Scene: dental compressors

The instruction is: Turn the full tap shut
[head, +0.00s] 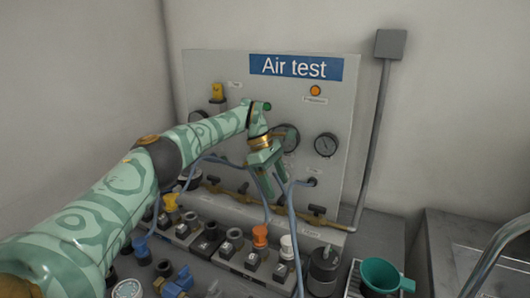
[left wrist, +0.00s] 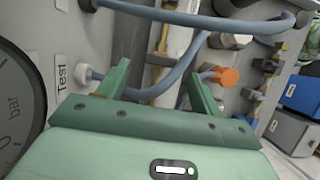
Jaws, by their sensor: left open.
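I cannot tell for sure which tap is the full one, as the labels are too small to read. A yellow tap (head: 217,91) sits at the upper left of the panel beside a small label. Black-handled taps (head: 317,209) sit along a brass pipe (head: 335,224) low on the panel. My left gripper (head: 275,187) is in front of the panel's lower middle, pointing down, open and apparently empty. In the left wrist view its fingers (left wrist: 158,70) stand apart, with a blue hose and brass pipework behind them. My left arm hides part of the panel. My right gripper is out of view.
The "Air test" panel (head: 218,60) carries gauges (head: 326,145) and an orange lamp (head: 315,90). Blue hoses (head: 292,225) hang close to my gripper. Blocks with coloured caps, such as an orange cap (head: 260,236), crowd the bench. A green funnel (head: 382,275) stands right.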

